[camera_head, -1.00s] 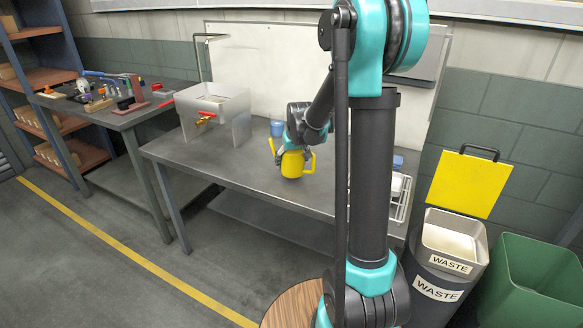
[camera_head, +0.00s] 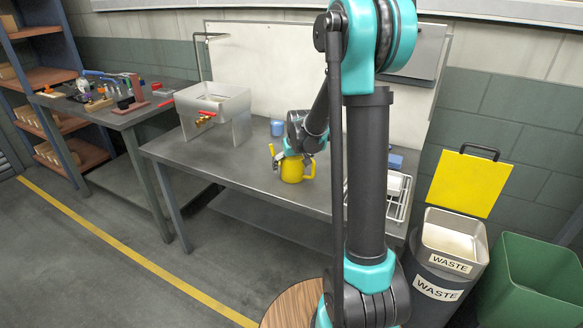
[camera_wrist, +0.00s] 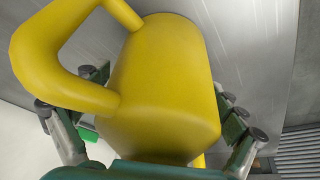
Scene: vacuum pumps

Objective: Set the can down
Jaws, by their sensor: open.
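The yellow can (camera_head: 293,170) stands upright on the grey metal bench, with its spout to the left and its handle to the right in the head view. In the wrist view the can (camera_wrist: 165,80) fills the middle, with a looped yellow handle at the upper left. My gripper (camera_head: 298,158) is at the top of the can. In the wrist view its fingers (camera_wrist: 160,115) are apart on either side of the can, with the can between them. Whether a finger still touches the can is hard to tell.
The bench (camera_head: 222,170) has bare room left of the can. A metal tank with a red-handled tap (camera_head: 228,115) stands to the left. A blue cup (camera_head: 277,127) is behind the can. A white wire rack (camera_head: 398,195) is to the right. Waste bins (camera_head: 445,255) stand beyond the bench.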

